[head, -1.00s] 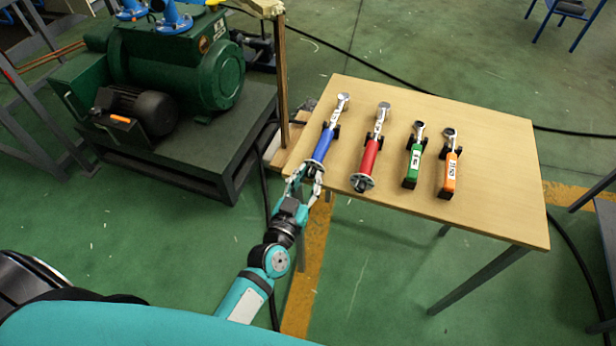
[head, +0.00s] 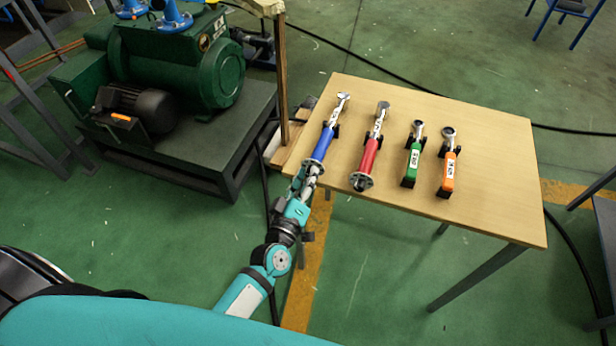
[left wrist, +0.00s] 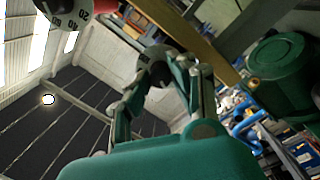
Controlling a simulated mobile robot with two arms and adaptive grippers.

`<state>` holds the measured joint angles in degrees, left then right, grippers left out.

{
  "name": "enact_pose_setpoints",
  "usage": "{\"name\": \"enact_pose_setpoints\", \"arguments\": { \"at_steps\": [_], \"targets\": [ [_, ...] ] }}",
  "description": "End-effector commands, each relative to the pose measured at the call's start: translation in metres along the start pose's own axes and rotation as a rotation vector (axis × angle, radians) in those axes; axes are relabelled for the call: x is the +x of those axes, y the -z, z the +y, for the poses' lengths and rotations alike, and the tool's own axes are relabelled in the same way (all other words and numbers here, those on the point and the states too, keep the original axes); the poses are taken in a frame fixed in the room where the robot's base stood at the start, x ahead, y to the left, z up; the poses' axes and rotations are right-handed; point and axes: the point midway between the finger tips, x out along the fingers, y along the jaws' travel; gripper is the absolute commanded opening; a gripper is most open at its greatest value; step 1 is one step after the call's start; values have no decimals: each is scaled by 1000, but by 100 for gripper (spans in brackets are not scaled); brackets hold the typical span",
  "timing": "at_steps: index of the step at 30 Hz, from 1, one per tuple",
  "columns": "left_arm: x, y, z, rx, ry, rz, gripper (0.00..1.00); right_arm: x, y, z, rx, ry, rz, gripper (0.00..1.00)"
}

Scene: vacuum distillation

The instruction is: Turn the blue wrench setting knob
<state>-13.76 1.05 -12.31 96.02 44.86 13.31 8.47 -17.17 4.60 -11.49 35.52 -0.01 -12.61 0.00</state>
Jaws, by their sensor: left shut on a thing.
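The blue wrench (head: 324,143) lies on the wooden table (head: 440,115), with its head toward the far edge and its setting knob (head: 312,164) at the near left edge. My left gripper (head: 310,175) is at that handle end, shut on the knob, and its fingers partly hide it. In the left wrist view the fingers (left wrist: 158,68) close around a dark round end, which I take to be the knob. My right gripper is not in view.
The red wrench (head: 369,155) lies close to the right of the blue one, then a green wrench (head: 413,160) and an orange wrench (head: 449,172). A wooden post (head: 283,75) stands left of the table, near a green pump (head: 175,65). The table's right side is clear.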

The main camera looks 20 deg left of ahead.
Motion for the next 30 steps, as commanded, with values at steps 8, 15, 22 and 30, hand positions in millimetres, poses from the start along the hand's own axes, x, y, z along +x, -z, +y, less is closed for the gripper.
{"name": "enact_pose_setpoints", "arguments": {
  "at_steps": [8,15,22,30],
  "targets": [
    [0,0,-1,-235,1,7,0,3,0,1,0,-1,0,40],
    [0,0,-1,-379,1,10,0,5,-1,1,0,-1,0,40],
    [0,-1,-1,-453,2,12,0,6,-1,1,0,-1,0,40],
    [0,-1,-1,-476,2,12,0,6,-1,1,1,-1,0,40]
  ]
}}
